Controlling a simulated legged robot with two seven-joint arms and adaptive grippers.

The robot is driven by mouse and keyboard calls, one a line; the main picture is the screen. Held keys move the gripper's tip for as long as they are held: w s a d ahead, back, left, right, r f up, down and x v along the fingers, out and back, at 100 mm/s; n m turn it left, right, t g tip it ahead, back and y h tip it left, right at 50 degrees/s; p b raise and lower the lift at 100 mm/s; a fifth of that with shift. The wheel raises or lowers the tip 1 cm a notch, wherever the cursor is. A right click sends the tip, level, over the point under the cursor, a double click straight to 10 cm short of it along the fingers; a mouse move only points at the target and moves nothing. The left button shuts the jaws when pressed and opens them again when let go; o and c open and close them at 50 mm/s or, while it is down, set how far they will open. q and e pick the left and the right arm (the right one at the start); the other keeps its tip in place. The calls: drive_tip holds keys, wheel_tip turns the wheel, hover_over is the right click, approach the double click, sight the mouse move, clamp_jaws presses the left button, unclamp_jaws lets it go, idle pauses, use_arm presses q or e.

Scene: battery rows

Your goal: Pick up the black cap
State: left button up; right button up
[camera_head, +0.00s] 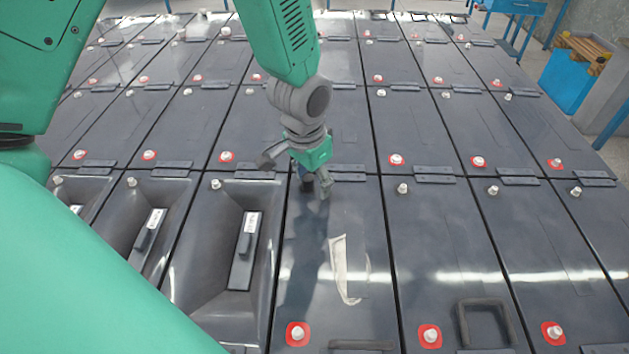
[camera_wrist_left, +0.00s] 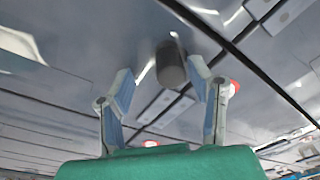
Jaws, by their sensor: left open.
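The black cap (camera_wrist_left: 171,66) shows in the left wrist view as a short dark cylinder on a dark battery top. It appears between the fingertips of my left gripper (camera_wrist_left: 161,74), which is open, with a visible gap on each side. Whether the fingertips are level with the cap or short of it I cannot tell. In the head view my left gripper (camera_head: 302,176) is over the far end of a middle battery, and I cannot make out the cap there; the gripper seems to hide it. My right gripper is not in view.
Rows of dark batteries (camera_head: 420,220) with pale terminals, some ringed red (camera_head: 297,334), fill the floor. Recessed battery tops (camera_head: 190,262) lie at left. A torn pale label (camera_head: 340,270) lies in front of the gripper. A blue bin (camera_head: 568,82) stands at the far right.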

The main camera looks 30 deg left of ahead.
sight(307, 176)
use_arm(q)
drive_tip(key=shift+s+a+f, duration=0.1)
drive_tip(key=shift+a, duration=0.45)
drive_tip(key=c, duration=0.8)
drive_tip(key=shift+a+f, duration=0.1)
drive_tip(key=shift+a, duration=0.25)
drive_tip(key=shift+c, duration=0.2)
drive_tip(key=shift+d, duration=0.4)
drive_tip(key=shift+r, duration=0.25)
drive_tip(key=r, duration=0.8)
drive_tip(key=shift+a+r, duration=0.2)
drive_tip(key=shift+r, duration=0.05)
drive_tip(key=shift+d+r, duration=0.2)
drive_tip(key=shift+r, duration=0.4)
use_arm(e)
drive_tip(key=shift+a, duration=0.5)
use_arm(q)
clamp_jaws()
drive_tip(key=shift+a, duration=0.15)
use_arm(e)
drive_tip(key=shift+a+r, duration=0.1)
